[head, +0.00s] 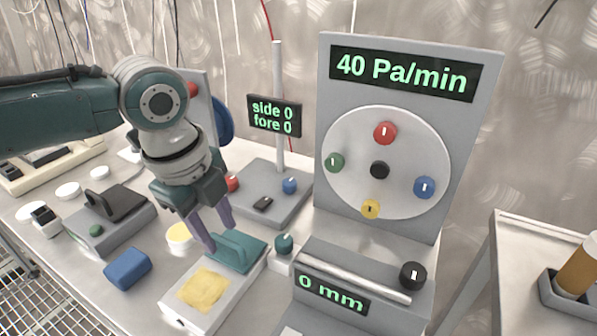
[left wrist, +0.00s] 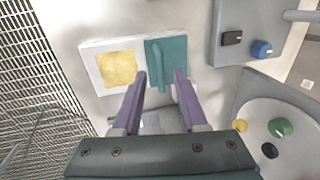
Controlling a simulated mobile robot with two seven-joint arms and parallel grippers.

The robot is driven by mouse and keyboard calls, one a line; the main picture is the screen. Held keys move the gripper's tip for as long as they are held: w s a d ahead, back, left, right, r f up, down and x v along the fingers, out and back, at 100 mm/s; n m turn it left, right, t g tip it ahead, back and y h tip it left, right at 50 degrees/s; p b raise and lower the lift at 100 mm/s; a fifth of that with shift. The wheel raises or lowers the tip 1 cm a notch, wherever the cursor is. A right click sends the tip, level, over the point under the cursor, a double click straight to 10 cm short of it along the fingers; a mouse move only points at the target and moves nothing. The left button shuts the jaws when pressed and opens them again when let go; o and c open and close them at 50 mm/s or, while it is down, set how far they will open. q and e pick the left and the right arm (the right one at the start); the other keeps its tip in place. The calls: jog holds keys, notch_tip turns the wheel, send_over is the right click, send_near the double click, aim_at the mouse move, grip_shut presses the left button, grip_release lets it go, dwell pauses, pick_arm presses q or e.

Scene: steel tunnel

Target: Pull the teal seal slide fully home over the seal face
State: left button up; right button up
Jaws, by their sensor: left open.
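The teal seal slide (head: 252,256) sits at the far end of a pale block (head: 190,316), with a raised teal handle along it. The gold seal face (head: 203,289) lies uncovered on the near end. In the left wrist view the slide (left wrist: 179,52) is right of the seal face (left wrist: 117,68), and its handle (left wrist: 157,62) runs between my fingertips. My left gripper (head: 222,241) points down at the slide with its purple fingers open. I cannot tell whether they touch the handle. My right gripper is out of view.
A small teal knob (head: 284,245) stands right of the slide. A grey unit reading 0 mm (head: 332,295) is at the right front. A tall panel (head: 455,160) reads 40 Pa/min. A blue block (head: 128,269) and a yellow-topped disc (head: 180,237) lie to the left.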

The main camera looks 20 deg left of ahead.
pick_arm(q)
jog(key=shift+f, duration=0.4)
grip_shut()
dwell(1.2)
